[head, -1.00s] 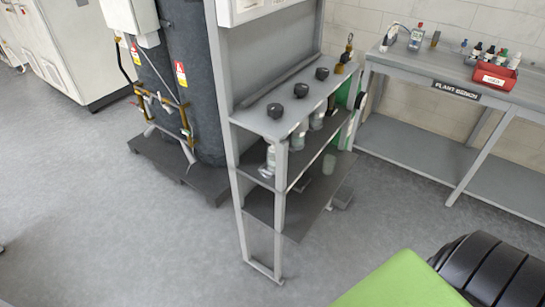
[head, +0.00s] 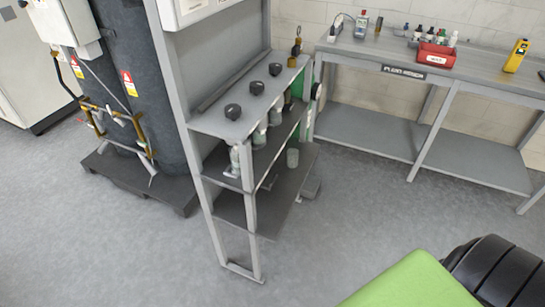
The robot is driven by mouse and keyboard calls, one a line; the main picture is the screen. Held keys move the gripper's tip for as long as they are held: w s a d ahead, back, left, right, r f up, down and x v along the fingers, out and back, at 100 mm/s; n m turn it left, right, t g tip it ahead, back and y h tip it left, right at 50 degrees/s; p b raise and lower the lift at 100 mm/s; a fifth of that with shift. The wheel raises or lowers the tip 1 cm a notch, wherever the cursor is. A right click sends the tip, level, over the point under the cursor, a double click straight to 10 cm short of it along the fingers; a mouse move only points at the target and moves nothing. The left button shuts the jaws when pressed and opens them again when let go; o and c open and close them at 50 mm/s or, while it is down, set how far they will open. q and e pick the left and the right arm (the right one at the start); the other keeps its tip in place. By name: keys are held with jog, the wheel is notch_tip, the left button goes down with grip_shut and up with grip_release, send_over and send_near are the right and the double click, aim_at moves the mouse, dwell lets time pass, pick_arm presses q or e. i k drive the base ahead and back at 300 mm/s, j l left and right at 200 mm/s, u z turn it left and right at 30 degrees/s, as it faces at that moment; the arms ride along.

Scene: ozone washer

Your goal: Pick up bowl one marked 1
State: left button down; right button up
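Three small dark round bowl-like things stand in a row on the top shelf of a grey metal rack (head: 216,123): a near one (head: 233,111), a middle one (head: 256,87) and a far one (head: 275,69). No number can be read on any of them, so I cannot tell which is bowl one. Neither of my grippers shows in the head view.
A bench (head: 465,70) with a red bin (head: 436,57) and a yellow device (head: 516,55) stands at the back right. Dark tanks (head: 145,80) stand left.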

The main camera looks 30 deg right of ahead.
aim_at(234, 158)
jog(key=j+z, duration=0.1)
jog(key=z, duration=0.3)
jog(key=i+j+z, duration=0.1)
jog(key=z, duration=0.3)
jog(key=i+l+u, duration=0.1)
jog(key=u, duration=0.35)
jog(key=l+u, duration=0.2)
jog(key=u, duration=0.2)
jog(key=i+l+u, duration=0.1)
jog(key=u, duration=0.35)
jog(key=l+u, duration=0.3)
jog(key=u, duration=0.15)
